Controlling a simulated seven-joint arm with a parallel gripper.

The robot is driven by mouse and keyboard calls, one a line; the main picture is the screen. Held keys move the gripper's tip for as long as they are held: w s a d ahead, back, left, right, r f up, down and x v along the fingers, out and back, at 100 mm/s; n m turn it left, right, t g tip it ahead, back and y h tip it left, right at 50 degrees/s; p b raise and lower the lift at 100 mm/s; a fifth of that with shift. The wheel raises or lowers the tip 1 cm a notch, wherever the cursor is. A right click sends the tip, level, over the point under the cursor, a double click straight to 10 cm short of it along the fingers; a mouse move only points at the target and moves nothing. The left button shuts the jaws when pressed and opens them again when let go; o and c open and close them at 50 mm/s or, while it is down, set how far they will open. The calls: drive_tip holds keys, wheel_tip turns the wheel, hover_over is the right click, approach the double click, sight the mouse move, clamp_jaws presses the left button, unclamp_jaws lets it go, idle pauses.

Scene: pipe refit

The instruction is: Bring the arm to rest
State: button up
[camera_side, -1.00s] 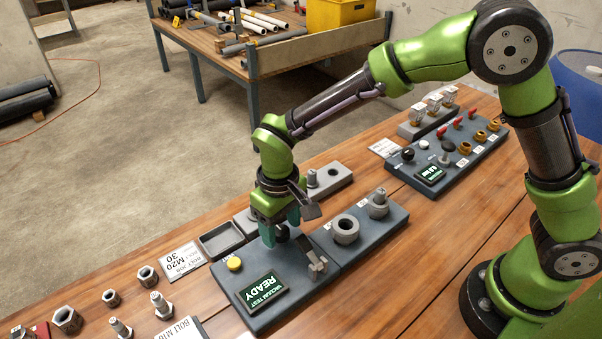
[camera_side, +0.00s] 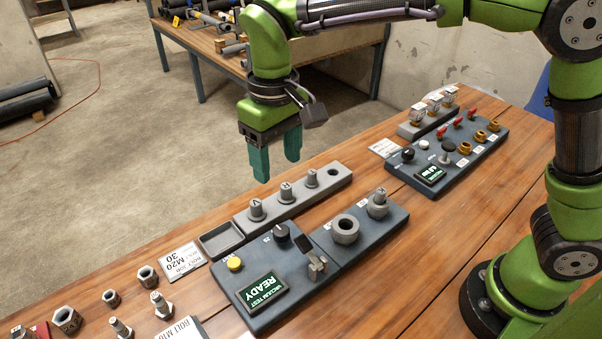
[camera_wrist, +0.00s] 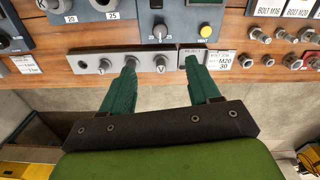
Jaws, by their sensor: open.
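My gripper (camera_side: 276,152) hangs in the air, fingers down, beyond the far edge of the wooden bench. Its two teal fingers are apart with nothing between them, and it also shows in the wrist view (camera_wrist: 160,75). A grey block with several grey knobs (camera_side: 285,197) stands on the bench below and in front of it. The vacuum test panel (camera_side: 245,262) has a black knob (camera_side: 282,236), a yellow button (camera_side: 234,264), a small lever (camera_side: 317,265) and a screen reading READY (camera_side: 263,292). My gripper touches none of these.
A valve panel (camera_side: 420,185) with red levers and a block of gauges (camera_side: 418,114) stand at the back right. Nuts and bolts (camera_side: 159,305) stand at the front left. A second table (camera_side: 200,38) with pipes is behind. Floor between the tables is clear.

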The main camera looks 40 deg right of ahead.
drive_tip(key=s+d+r+m+t+y, duration=0.1)
drive_tip(key=s+d+m+t, duration=0.2)
drive_tip(key=s+d, duration=0.4)
drive_tip(key=s+d+r+m+t+y, duration=0.1)
drive_tip(key=s+d+m+t, duration=0.1)
drive_tip(key=s+d+t, duration=0.2)
drive_tip(key=s+d, duration=0.3)
drive_tip(key=d, duration=0.5)
drive_tip(key=shift+d+r+m, duration=0.3)
drive_tip(key=shift+r+m, duration=0.05)
drive_tip(key=shift+m, duration=0.05)
